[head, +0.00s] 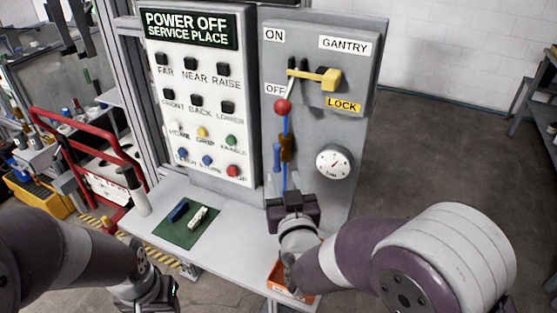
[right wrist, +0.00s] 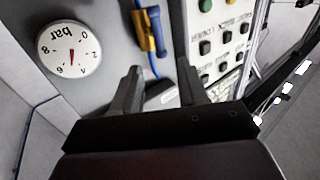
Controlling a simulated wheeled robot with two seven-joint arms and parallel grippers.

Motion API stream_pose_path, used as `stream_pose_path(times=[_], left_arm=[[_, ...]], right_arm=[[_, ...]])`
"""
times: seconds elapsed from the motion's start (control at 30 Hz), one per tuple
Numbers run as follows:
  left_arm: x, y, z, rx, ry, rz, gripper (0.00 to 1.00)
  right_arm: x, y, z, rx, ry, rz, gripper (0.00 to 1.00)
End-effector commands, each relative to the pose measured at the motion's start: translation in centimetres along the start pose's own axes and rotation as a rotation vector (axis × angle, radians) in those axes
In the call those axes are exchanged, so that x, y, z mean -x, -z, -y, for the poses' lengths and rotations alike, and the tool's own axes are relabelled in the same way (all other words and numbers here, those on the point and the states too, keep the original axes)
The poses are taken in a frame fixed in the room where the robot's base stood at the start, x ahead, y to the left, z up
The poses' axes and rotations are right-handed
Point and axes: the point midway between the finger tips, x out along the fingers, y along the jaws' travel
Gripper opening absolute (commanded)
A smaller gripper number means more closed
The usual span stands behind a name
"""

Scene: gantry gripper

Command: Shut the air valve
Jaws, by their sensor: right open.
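The air valve (head: 286,148) is a brass-coloured body on a blue air line, low on the grey gantry panel. Its blue lever (head: 277,158) hangs beside it, roughly along the line. In the right wrist view, which is upside down, the valve body (right wrist: 141,32) and lever (right wrist: 156,32) show beyond the fingertips. My right gripper (head: 291,197) is just below the valve and points up at it. In the wrist view its fingers (right wrist: 160,82) are apart with nothing gripped. My left gripper (head: 146,292) is low at the left, its fingers unclear.
A round pressure gauge (head: 334,162) sits right of the valve. Above are a red-balled switch lever (head: 283,106) and a yellow lock handle (head: 328,79). A white button panel (head: 190,140) stands left. The shelf (head: 160,184) bears a green mat (head: 182,238); an orange bin (head: 278,282) is below.

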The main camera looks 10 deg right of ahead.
Motion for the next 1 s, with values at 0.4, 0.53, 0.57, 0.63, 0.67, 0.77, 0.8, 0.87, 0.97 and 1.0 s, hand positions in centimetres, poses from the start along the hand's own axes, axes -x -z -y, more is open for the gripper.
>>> stream_pose_path(times=[0.4, 0.53, 0.57, 0.63, 0.67, 0.77, 0.8, 0.87, 0.97, 1.0], left_arm=[[1.0, 0.1, 0.0, 0.0, 0.0, 0.0, 0.43], [1.0, 0.1, 0.0, 0.0, 0.0, 0.0, 0.43], [1.0, 0.1, 0.0, 0.0, 0.0, 0.0, 0.43], [1.0, 0.1, 0.0, 0.0, 0.0, 0.0, 0.43], [1.0, 0.1, 0.0, 0.0, 0.0, 0.0, 0.43], [1.0, 0.1, 0.0, 0.0, 0.0, 0.0, 0.43], [1.0, 0.1, 0.0, 0.0, 0.0, 0.0, 0.43], [1.0, 0.1, 0.0, 0.0, 0.0, 0.0, 0.43], [1.0, 0.1, 0.0, 0.0, 0.0, 0.0, 0.43], [1.0, 0.1, 0.0, 0.0, 0.0, 0.0, 0.43]], right_arm=[[-7.8, 0.0, 0.0, 0.001, 0.001, 0.003, 0.43], [-8.2, -0.1, 0.0, 0.001, 0.001, 0.003, 0.43], [-8.3, -0.1, 0.0, 0.001, 0.001, 0.003, 0.43], [-8.3, -0.1, 0.0, 0.001, 0.001, 0.003, 0.43], [-8.3, -0.1, 0.0, 0.0, 0.001, 0.003, 0.43], [-8.2, -0.1, 0.0, 0.0, 0.001, 0.003, 0.36], [-8.2, -0.1, 0.0, 0.0, 0.001, 0.003, 0.23], [-8.2, -0.1, 0.0, 0.0, 0.001, 0.002, 0.04], [-8.2, -0.1, 0.0, 0.0, 0.002, 0.002, 0.0], [-8.2, -0.1, 0.0, 0.0, 0.001, 0.002, 0.0]])
